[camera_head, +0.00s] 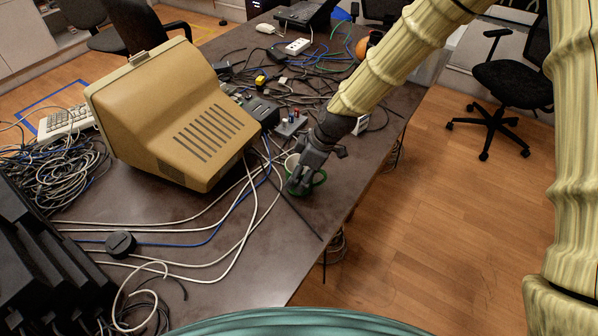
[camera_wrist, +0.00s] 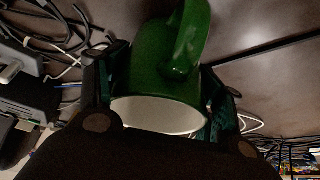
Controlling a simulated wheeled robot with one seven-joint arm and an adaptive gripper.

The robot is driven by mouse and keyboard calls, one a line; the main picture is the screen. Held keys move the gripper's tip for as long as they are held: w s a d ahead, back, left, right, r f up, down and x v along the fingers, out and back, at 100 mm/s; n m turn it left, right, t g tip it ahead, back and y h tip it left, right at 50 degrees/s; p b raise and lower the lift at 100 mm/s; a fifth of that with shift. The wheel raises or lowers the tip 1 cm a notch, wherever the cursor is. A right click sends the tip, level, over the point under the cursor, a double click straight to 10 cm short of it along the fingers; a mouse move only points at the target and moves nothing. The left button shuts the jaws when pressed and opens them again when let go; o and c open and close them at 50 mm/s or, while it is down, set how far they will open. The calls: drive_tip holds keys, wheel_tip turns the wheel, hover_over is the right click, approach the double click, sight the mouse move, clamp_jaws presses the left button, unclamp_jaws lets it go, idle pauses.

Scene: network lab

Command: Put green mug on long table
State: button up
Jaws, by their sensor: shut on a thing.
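The green mug (camera_wrist: 150,75) fills the middle of the wrist view, with its handle pointing up in the picture and its pale rim or inside facing my palm. My gripper (camera_head: 303,178) is shut on it, one finger on each side. In the head view the mug (camera_head: 319,177) is mostly hidden behind my gripper, with green and a pale part showing. It is at the right side of the long dark table (camera_head: 268,246), over the tabletop. I cannot tell whether its base touches the surface.
A beige monitor (camera_head: 180,110) stands left of my gripper. White and blue cables cross the table (camera_head: 215,238) nearby, and small black devices (camera_head: 262,110) lie behind. A round black object (camera_head: 121,244) lies at the front left. Bare tabletop shows in front of my gripper; the table's right edge is close.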

drive_tip(key=shift+f, duration=0.15)
drive_tip(key=o, duration=1.2)
drive_tip(key=shift+o, duration=0.2)
drive_tip(key=b+v, duration=0.1)
drive_tip(key=v, duration=1.1)
